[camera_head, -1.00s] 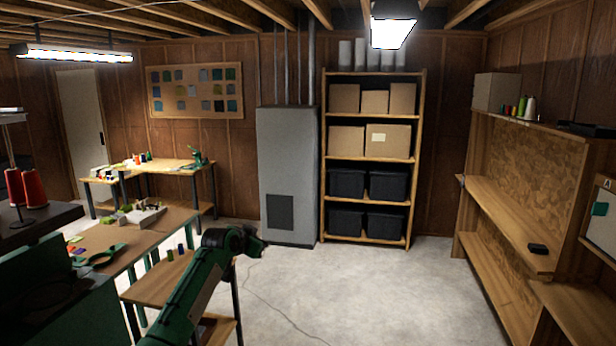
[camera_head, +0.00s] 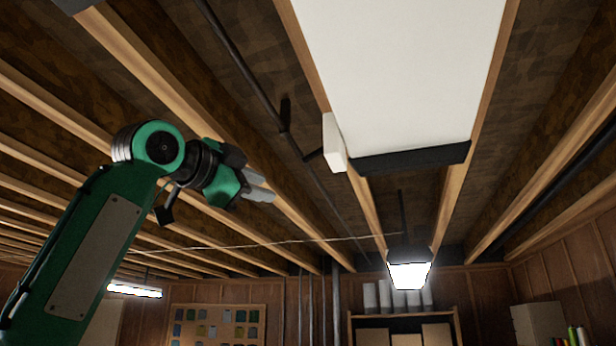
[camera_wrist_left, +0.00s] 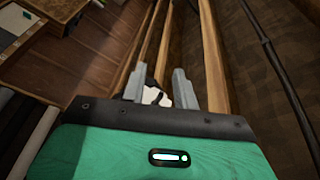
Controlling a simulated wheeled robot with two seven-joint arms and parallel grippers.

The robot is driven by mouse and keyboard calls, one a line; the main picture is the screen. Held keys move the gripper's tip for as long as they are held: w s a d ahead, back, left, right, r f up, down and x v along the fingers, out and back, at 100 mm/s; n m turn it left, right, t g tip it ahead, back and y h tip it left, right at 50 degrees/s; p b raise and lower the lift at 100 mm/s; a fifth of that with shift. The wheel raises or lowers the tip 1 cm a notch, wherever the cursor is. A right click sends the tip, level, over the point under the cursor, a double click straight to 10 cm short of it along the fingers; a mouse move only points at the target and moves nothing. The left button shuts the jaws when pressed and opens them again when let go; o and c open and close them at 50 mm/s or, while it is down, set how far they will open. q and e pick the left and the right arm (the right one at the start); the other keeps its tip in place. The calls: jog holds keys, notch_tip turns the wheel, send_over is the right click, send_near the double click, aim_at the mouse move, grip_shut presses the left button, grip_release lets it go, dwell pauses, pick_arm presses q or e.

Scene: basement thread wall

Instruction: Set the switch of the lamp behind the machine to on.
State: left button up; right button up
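A lit hanging lamp (camera_head: 409,273) shows below the ceiling in the head view. A lit tube lamp (camera_head: 134,290) shows at lower left. I cannot tell which lamp the task means, and I can make out no machine or lamp switch now. My left gripper (camera_head: 260,186) is raised near the ceiling beams, left of a small white box (camera_head: 334,142) and apart from it. In the left wrist view my left gripper (camera_wrist_left: 159,88) has its fingers apart. A small white shape (camera_wrist_left: 155,96) shows between them; I cannot tell what it is. My right gripper is out of view.
A large white panel (camera_head: 405,70) with a dark front edge hangs overhead. A dark pipe (camera_head: 262,95) runs along the ceiling left of it. Wooden beams cross the ceiling. A pegboard (camera_head: 215,325) and a shelf with boxes (camera_head: 405,328) stand at the back.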

pick_arm(q)
jog(key=m, duration=0.2)
send_near(309, 156)
jog(key=shift+h, duration=0.4)
jog(key=shift+p+x, duration=3.75)
jog(key=shift+x, duration=1.55)
jog(key=shift+w+a+f, duration=0.1)
jog(key=shift+a+f, duration=0.05)
grip_shut()
